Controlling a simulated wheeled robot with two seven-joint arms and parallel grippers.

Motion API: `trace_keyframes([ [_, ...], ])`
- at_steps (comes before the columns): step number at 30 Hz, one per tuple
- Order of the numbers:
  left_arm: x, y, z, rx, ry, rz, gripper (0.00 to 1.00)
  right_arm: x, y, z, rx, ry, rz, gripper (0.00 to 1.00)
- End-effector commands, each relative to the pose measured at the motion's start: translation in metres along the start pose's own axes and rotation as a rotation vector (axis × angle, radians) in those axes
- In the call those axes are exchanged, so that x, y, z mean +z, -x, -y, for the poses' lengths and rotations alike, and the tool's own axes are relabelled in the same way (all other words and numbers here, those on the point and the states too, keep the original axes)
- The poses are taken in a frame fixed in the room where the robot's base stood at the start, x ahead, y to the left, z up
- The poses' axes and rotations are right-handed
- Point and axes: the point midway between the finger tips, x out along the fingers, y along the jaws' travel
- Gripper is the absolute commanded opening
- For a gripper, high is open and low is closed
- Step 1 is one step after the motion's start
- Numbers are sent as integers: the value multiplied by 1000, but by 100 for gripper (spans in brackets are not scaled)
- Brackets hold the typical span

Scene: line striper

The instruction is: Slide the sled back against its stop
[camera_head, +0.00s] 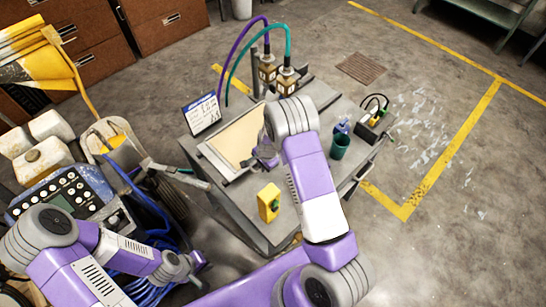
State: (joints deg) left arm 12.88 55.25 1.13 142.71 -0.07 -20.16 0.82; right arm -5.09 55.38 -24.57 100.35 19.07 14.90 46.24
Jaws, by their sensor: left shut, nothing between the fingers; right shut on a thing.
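A flat beige panel in a pale frame (232,143), which I take to be the sled, lies on the grey worktable (238,208). Its right side is partly hidden by my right arm. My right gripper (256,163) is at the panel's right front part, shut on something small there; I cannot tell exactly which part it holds. The stop cannot be made out. My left gripper (197,264) is shut and empty, low at the left front, apart from the table.
A yellow box (269,202) stands on the table's front part. A green cup (340,146) and a small black-and-yellow device (373,126) stand at the right. Two nozzles with purple and green hoses (287,80) stand behind. A sign (202,114) stands at the left. The striper machine (75,195) is left.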

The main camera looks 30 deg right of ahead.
Motion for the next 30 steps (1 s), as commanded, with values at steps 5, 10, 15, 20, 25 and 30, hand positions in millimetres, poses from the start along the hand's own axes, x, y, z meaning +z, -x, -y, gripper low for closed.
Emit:
trace_keyframes([
  [5, 0, 2, -1, 0, 0, 0, 0, 14, 0, 0, 1, 0, -2, 0],
  [10, 0, 2, -1, 0, 0, 0, 0, 19, 0, 0, 1, 0, -1, 0],
  [15, 0, 2, -1, 0, 0, 0, 0, 20, -1, 0, 1, 0, 2, 0],
  [20, 0, 2, -1, 0, 0, 0, 0, 21, -1, 0, 2, 1, 4, 17],
  [25, 0, 2, -1, 0, 0, 0, 0, 20, -1, 0, 1, 0, 2, 38],
  [30, 0, 2, -1, 0, 0, 0, 0, 19, 0, 0, 0, 0, 0, 38],
])
